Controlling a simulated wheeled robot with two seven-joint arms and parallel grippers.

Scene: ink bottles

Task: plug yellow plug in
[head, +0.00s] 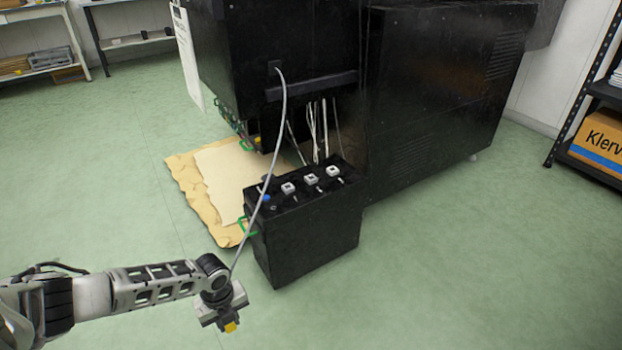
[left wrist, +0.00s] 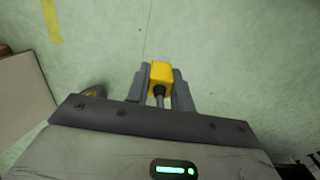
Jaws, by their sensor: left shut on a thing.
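My left gripper (head: 227,322) is at the lower left of the head view, in front of and to the left of the black ink box. It is shut on a yellow plug (head: 230,327). In the left wrist view the yellow plug (left wrist: 160,74) sits between the two grey fingers (left wrist: 159,92), with a dark stem running back towards the wrist. A grey cable (head: 283,120) hangs from the black machine (head: 420,80) down to behind the gripper. The black box (head: 310,240) has several white square fittings (head: 311,180) and a blue one (head: 266,198) on top. My right gripper is out of view.
A tan sheet (head: 195,190) lies on the green floor left of the box. White cables (head: 315,130) hang behind the box under the machine. Shelves stand at the far left and right. The floor around my gripper is clear.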

